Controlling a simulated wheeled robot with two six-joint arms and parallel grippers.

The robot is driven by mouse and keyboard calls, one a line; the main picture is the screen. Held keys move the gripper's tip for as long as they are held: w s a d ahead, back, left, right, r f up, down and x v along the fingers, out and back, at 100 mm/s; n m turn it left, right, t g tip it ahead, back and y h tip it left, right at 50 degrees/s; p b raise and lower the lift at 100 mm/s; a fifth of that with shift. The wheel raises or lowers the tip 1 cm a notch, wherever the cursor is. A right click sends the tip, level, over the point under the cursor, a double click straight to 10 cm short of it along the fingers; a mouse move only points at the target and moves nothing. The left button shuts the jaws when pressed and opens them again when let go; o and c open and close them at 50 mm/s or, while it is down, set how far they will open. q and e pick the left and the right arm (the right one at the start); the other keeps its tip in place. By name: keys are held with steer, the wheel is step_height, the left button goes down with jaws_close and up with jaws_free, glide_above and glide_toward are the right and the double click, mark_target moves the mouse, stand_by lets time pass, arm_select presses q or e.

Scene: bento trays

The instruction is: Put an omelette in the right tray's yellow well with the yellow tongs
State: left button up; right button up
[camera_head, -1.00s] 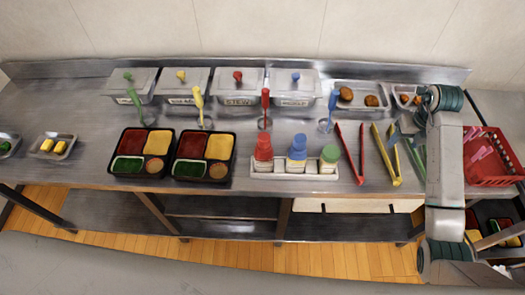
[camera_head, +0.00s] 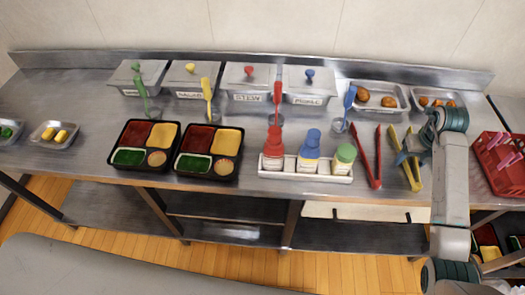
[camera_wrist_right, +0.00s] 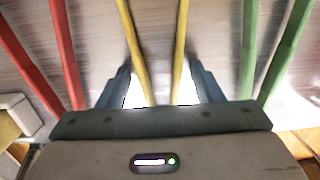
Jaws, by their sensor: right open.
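Two yellow omelette pieces (camera_head: 61,135) lie in a small metal tray (camera_head: 38,131) at the far left. The right bento tray (camera_head: 178,172) is black; its yellow well (camera_head: 228,142) is at its back right. The yellow tongs (camera_head: 411,174) lie on the counter, right of the red tongs (camera_head: 378,155). My right gripper (camera_head: 407,155) is over the yellow tongs, open. In the right wrist view, both arms of the yellow tongs (camera_wrist_right: 158,50) run between my gripper's fingers (camera_wrist_right: 160,85), with gaps on either side. My left gripper is not in view.
Green tongs (camera_wrist_right: 285,50) lie right of the yellow ones in the wrist view. A bottle rack (camera_head: 330,178) stands left of the red tongs. A red basket (camera_head: 508,175) is at the right. Lidded containers with utensils before them line the back.

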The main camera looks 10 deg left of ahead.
steer(key=shift+c, duration=0.2)
steer(key=c, duration=0.7)
steer(key=shift+r, duration=0.1)
step_height(320, 180, up, 5)
steer(key=p, duration=0.4)
steer(key=shift+r, duration=0.15)
step_height(320, 180, up, 7)
steer(key=p, duration=0.5)
steer(key=shift+f, duration=0.2)
